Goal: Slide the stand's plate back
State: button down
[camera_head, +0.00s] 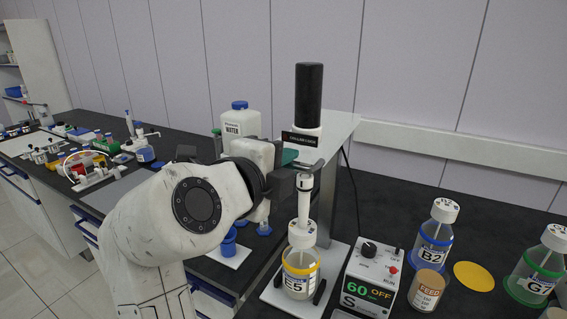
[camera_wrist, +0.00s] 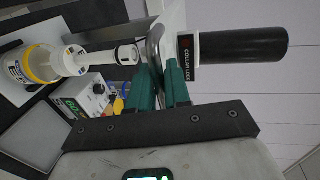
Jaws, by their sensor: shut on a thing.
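The stand has a white base (camera_head: 267,293), a grey post and a black cylinder (camera_head: 309,95) on top, also large in the wrist view (camera_wrist: 240,46). The stand's plate (camera_head: 308,166) is a thin grey metal piece below the cylinder's white collar; its curved metal edge shows in the wrist view (camera_wrist: 154,46). My gripper (camera_head: 291,158) is shut on the plate, its green fingers (camera_wrist: 163,78) around the metal. Bottle E5 (camera_head: 300,283), with a yellow ring, stands upright on the base below, its white shaft fitting (camera_head: 305,200) rising toward the plate. The plate's far part is hidden.
A control box (camera_head: 371,277) reading "60 OFF" stands right of the base. Bottles B2 (camera_head: 433,240) and G7 (camera_head: 537,268) and a FEED jar (camera_head: 427,290) are farther right. A water jug (camera_head: 241,122) is behind my arm. A cable hangs behind the post.

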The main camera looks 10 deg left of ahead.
aim_at(299, 141)
dwell(0.4)
jog(key=r+b+x, duration=0.1)
jog(key=x, duration=0.3)
jog(key=r+b+x, duration=0.1)
jog(key=b+x, duration=0.1)
jog(key=x, duration=0.3)
jog(key=r+b+x, duration=0.1)
jog(key=x, duration=0.4)
jog(key=shift+w+d+b, duration=0.1)
jog(key=shift+w+b, duration=0.3)
jog(key=shift+w, duration=0.05)
jog(key=c, duration=1.4)
grip_release()
jog(key=shift+o, duration=0.4)
jog(key=b+v, duration=0.1)
jog(key=v, duration=1)
jog(key=shift+f+b, duration=0.1)
jog(key=shift+b, duration=0.25)
